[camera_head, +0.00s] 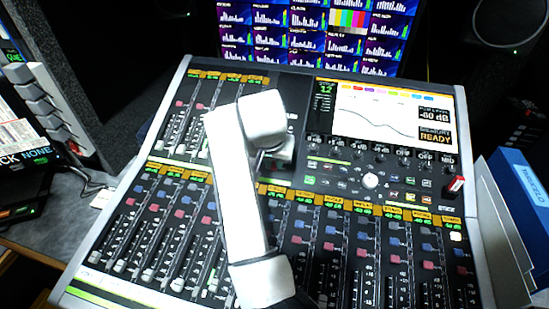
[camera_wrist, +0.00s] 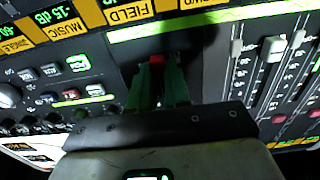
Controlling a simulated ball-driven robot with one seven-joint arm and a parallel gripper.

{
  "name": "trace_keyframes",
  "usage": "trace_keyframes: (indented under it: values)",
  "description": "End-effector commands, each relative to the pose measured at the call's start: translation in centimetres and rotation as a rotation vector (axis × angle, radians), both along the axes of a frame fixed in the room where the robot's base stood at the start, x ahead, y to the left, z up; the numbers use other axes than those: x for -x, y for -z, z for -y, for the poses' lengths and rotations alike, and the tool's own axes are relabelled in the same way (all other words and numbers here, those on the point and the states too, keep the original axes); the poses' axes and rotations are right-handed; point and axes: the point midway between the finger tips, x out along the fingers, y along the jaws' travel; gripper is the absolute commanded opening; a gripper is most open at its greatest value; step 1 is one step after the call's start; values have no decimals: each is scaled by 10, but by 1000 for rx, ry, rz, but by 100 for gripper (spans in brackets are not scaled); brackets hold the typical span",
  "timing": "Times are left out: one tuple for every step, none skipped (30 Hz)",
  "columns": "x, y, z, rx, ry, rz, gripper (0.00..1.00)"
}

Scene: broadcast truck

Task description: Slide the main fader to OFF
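The mixing console (camera_head: 185,62) fills the middle of the head view. My gripper (camera_wrist: 157,80) points down at a dark panel strip beside a bank of white-capped faders. A small red cap (camera_wrist: 157,60) shows at its green fingertips, and it may be the main fader's cap. The fingers stand close together; I cannot tell whether they press on it. No MAIN or OFF lettering is readable by the cap. In the head view my white arm hides this spot and the fingertips.
Several channel faders (camera_wrist: 272,48) with white caps lie close beside my gripper. Knobs and buttons (camera_wrist: 70,95) are on its other side. The console's screen (camera_head: 385,112) stands behind. A red-capped piece (camera_head: 454,184) sits at the right edge, near a blue binder (camera_head: 522,180).

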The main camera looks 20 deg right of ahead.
Motion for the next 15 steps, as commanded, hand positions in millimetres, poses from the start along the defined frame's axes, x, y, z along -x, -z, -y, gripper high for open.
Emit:
trace_keyframes:
  values:
    - [3, 3, -1, -1, 0, -13, 19]
    - [3, 3, -1, -2, 0, -14, 22]
    - [3, 3, -1, -1, 0, -13, 25]
    - [2, 3, -1, -2, -1, -12, 28]
    - [2, 3, -1, -1, -1, -11, 31]
    - [2, 3, -1, -1, -1, -11, 35]
    - [2, 3, -1, -1, -1, -11, 38]
    - [2, 2, -1, -1, -1, -11, 41]
    - [2, 2, -1, -2, 0, -10, 43]
    - [2, 2, -1, -1, 0, -9, 43]
    - [2, 2, -1, -1, 0, -9, 43]
    - [2, 2, -1, -1, 0, -9, 43]
    - [2, 2, -1, -1, 0, -9, 43]
    - [2, 2, -1, -1, 0, -9, 43]
    - [2, 2, -1, -1, -1, -8, 43]
